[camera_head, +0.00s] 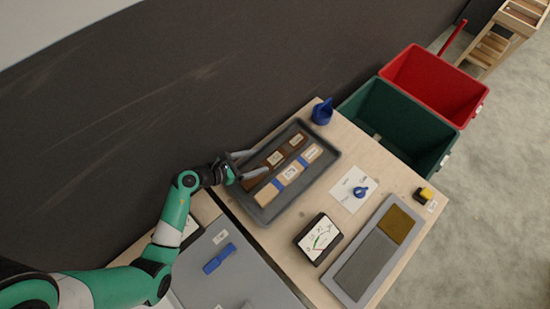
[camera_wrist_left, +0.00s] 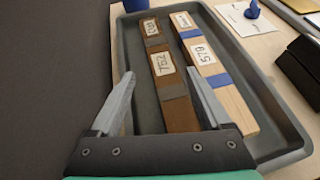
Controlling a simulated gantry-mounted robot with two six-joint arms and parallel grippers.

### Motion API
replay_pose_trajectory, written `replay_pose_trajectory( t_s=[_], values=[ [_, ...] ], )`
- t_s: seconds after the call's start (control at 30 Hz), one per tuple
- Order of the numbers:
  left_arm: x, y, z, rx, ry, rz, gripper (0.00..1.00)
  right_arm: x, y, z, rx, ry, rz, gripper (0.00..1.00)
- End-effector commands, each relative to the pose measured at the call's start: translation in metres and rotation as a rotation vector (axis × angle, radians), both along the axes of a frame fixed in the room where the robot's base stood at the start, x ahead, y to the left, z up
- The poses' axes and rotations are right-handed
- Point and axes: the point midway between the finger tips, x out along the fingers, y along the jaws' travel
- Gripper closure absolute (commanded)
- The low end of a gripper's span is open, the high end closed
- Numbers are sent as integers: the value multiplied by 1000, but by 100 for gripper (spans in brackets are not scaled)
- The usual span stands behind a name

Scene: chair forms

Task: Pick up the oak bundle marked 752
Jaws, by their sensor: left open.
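A dark brown wooden bundle (camera_wrist_left: 181,114) with grey bands and a white label reading 752 (camera_wrist_left: 163,63) lies in a dark grey tray (camera_wrist_left: 270,97). A second label near its far end is hard to read. In the head view the brown bundle (camera_head: 256,176) lies along the tray's left side. A paler bundle (camera_wrist_left: 236,108) with blue bands and a label 579 lies beside it on the right. My left gripper (camera_head: 258,163) is open over the tray. In the left wrist view its fingers (camera_wrist_left: 160,73) point towards the brown bundle, one to each side, with nothing held. My right gripper is out of view.
A blue holder (camera_head: 322,113) stands by the tray's far corner. A card with a blue knob (camera_head: 360,191), a dial meter (camera_head: 318,238) and a compartment tray (camera_head: 343,289) are to the right. Green (camera_head: 400,125) and red (camera_head: 436,83) bins stand beyond the table. A dark wall is left.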

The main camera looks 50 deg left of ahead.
Motion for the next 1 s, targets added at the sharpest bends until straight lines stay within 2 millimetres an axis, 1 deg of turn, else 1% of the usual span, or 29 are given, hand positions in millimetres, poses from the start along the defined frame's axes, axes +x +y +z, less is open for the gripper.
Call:
replay_pose_trajectory(
  t_s=[0.03, 0.1, 0.17, 0.3, 0.47, 0.57, 0.63, 0.7, 0.83, 1.0],
  values=[
    [-3, 0, -5, 5, 13, -4, 19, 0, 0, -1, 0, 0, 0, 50],
    [-3, -1, -6, 7, 17, -6, 19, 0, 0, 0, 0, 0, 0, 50],
    [1, -2, -8, 7, 15, -8, 19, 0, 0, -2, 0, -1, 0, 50],
    [15, -5, -16, 8, 14, -8, 19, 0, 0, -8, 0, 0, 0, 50],
    [19, -6, -18, 5, 13, -6, 19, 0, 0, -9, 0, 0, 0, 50],
    [30, -10, -29, 6, 12, -9, 19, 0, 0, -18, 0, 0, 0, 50],
    [40, -14, -38, 6, 12, -10, 19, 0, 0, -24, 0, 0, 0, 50],
    [49, -16, -43, 5, 11, -7, 19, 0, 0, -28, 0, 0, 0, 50],
    [58, -17, -46, 7, 12, -3, 19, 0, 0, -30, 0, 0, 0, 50],
    [59, -17, -44, 6, 12, -3, 19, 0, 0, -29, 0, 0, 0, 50]
  ],
)
